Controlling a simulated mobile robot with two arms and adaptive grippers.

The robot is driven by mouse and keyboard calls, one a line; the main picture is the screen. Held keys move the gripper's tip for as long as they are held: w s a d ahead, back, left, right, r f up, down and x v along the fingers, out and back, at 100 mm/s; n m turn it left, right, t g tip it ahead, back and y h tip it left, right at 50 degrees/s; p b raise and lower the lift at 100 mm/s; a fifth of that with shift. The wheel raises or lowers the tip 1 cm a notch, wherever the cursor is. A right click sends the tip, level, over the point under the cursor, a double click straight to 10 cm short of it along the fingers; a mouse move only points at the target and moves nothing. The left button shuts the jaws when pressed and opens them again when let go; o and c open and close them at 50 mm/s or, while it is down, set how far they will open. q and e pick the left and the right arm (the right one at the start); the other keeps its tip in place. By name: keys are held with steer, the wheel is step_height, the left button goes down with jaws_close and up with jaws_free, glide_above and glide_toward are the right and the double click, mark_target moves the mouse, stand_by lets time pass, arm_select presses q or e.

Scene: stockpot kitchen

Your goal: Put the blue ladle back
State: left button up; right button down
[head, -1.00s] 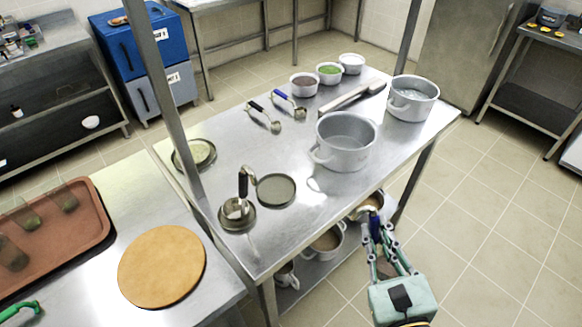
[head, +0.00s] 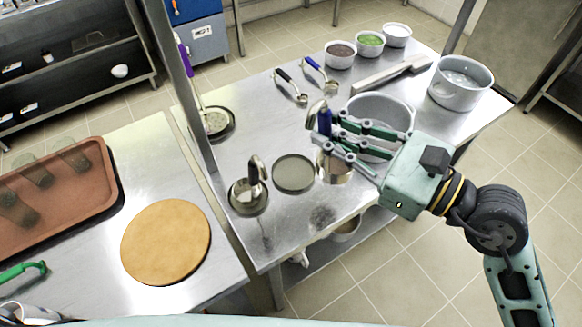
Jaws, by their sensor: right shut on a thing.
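My right gripper (head: 335,133) is shut on the blue handle of the blue ladle (head: 324,122). The ladle is roughly upright, its hooked metal end on top and its steel bowl (head: 334,168) below, partly hidden by the fingers. The bowl appears over the steel table, just right of an empty round dish (head: 293,174). I cannot tell its exact height. A black-handled ladle (head: 256,172) stands in another dish (head: 249,208) to the left. A purple-handled ladle (head: 184,55) stands in a dish (head: 220,125) behind the post. My left gripper is not in view.
A large pot (head: 378,112) stands behind my gripper, another pot (head: 461,80) farther right. Two small scoops (head: 291,88) and three small bowls (head: 369,43) lie towards the back. A metal post (head: 178,80) rises at the left. A round board (head: 166,242) lies on the near counter.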

steer(key=w+a+f+b, duration=0.1)
steer(key=a+f+b, duration=0.1)
steer(key=b, duration=0.2)
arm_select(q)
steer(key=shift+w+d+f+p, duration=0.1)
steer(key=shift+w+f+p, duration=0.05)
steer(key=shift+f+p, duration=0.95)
arm_select(e)
steer(key=w+a+f, duration=0.5)
steer(key=a+f, duration=0.2)
steer(key=f, duration=0.1)
steer(key=shift+w+a+f, duration=0.15)
steer(key=shift+w+f, duration=0.25)
steer(key=shift+f, duration=0.2)
steer(key=c, duration=1.8)
jaws_free()
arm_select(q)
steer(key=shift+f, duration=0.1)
arm_select(e)
steer(key=shift+o, duration=0.2)
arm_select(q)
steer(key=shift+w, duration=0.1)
